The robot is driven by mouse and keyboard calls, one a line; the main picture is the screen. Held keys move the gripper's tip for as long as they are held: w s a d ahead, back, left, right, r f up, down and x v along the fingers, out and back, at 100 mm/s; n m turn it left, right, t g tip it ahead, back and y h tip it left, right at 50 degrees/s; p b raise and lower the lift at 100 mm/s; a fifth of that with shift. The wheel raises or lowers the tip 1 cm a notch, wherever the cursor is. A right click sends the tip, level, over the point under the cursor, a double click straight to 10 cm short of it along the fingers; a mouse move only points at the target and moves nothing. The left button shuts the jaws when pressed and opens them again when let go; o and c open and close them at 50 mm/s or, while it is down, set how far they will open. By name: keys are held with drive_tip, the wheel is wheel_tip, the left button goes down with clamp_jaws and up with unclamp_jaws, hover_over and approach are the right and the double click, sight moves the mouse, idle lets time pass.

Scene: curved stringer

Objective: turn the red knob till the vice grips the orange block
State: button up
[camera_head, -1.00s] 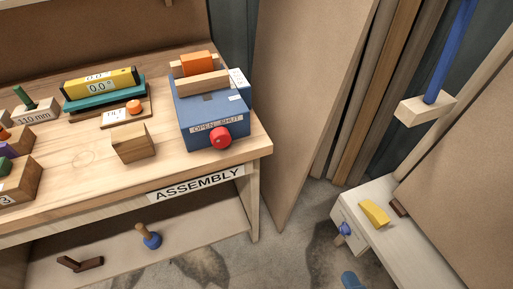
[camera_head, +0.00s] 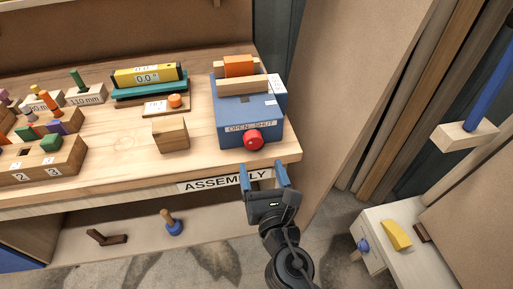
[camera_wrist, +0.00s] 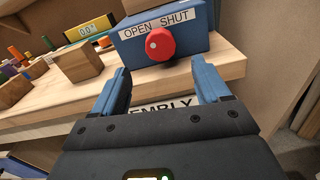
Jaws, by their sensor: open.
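The blue vice (camera_head: 232,110) stands at the right end of the workbench. The orange block (camera_head: 239,66) sits between its two wooden jaws (camera_head: 241,85); I cannot tell whether both jaws touch it. The red knob (camera_head: 253,140) is on the vice's front, under the "OPEN SHUT" label, and also shows in the wrist view (camera_wrist: 160,45). My gripper (camera_head: 264,177) is open and empty, with blue fingers. It is in front of the bench edge, below and short of the knob. In the wrist view the knob appears between and beyond the fingertips (camera_wrist: 163,80).
A wooden block (camera_head: 170,136) and a small board with an orange button (camera_head: 175,101) lie left of the vice. A yellow level (camera_head: 147,76) is behind them. The bench's front edge (camera_head: 215,171) is close to my fingers. A tall panel (camera_head: 345,80) stands right.

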sight(254, 144)
drive_tip(key=shift+x, duration=3.6)
drive_tip(key=shift+f, duration=0.1)
drive_tip(key=shift+c, duration=0.4)
drive_tip(key=c, duration=1)
drive_tip(key=shift+o, duration=0.2)
